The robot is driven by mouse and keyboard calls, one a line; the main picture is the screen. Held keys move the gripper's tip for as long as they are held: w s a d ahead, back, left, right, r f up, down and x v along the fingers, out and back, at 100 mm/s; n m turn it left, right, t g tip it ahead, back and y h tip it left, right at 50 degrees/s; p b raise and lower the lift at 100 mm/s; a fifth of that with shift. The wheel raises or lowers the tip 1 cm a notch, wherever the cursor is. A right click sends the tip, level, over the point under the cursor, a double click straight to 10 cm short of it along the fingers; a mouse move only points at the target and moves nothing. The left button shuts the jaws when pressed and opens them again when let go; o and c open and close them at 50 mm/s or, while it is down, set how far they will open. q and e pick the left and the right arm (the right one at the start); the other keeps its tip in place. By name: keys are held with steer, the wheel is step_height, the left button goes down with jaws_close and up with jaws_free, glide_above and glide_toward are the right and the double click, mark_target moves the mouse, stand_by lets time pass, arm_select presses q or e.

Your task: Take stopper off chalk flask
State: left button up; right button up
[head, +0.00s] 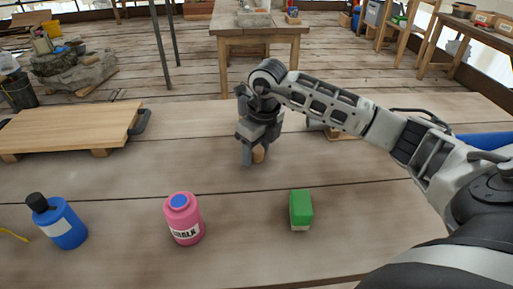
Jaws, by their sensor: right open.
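The pink chalk flask (184,226) stands upright at the front middle of the table, with a white label reading CHALK. Its round top shows a flat blue disc (179,201); I cannot tell whether this is a lid or what lies inside the neck. My right gripper (253,158) is beyond the flask and to its right, pointing down, open. A small tan, cork-like piece (259,154) shows at its fingertips, low over or on the table. The fingers partly hide it, and I cannot tell whether they touch it. My left gripper is not in view.
A blue bottle (64,226) with a black cap stands left of the flask. A green and white block (300,210) stands to its right. A wooden board (75,128) lies at the back left. The table (240,220) is clear between flask and block.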

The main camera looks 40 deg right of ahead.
mark_target(263, 151)
steer(key=shift+r, duration=0.7)
step_height(263, 151, up, 11)
steer(key=s, duration=0.1)
steer(key=shift+s+d, duration=0.25)
steer(key=shift+s, duration=0.15)
